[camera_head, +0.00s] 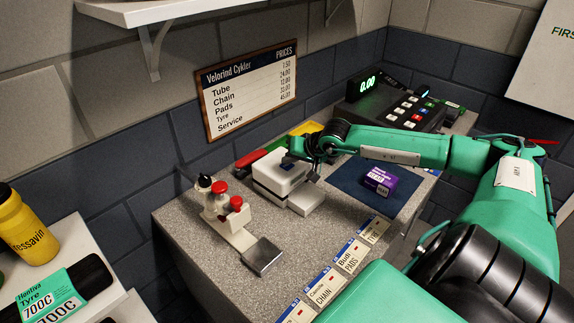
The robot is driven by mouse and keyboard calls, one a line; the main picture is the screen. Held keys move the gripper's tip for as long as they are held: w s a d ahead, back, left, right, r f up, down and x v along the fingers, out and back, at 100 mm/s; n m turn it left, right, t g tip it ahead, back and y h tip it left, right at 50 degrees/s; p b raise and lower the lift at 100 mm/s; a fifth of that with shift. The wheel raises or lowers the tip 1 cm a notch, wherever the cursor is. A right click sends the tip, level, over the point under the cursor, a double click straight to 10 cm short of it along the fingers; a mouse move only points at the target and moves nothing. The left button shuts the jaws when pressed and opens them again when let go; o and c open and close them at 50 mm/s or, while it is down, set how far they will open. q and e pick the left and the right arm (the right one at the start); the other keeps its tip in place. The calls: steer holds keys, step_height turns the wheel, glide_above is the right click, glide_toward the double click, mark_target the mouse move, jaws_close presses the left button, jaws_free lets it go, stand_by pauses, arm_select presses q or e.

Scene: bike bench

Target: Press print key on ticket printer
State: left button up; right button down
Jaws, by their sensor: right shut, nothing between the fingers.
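The ticket printer appears to be the small white box (267,187) on the grey speckled counter, with a lower pale part at its front right. My right gripper (305,168) is at the right side of its top, shut and empty. A small dark blue patch shows on the printer's top beside the gripper. I cannot tell whether it is the print key, or whether the fingertips touch the printer. The gripper and wrist hide part of the printer's top and right side. My left gripper is not in view.
A cream device with red knobs (222,205) stands left of the printer. A purple box (380,181) lies on a dark blue mat (345,177) to the right. A cash register (400,108) stands behind. Label cards (348,258) line the front edge.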

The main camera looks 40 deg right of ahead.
mark_target(290, 166)
steer(key=shift+f, duration=0.1)
stand_by(0.3)
steer(key=shift+r+b, duration=0.35)
steer(key=shift+r, duration=0.25)
step_height(290, 166, up, 6)
steer(key=shift+p, duration=0.4)
stand_by(0.8)
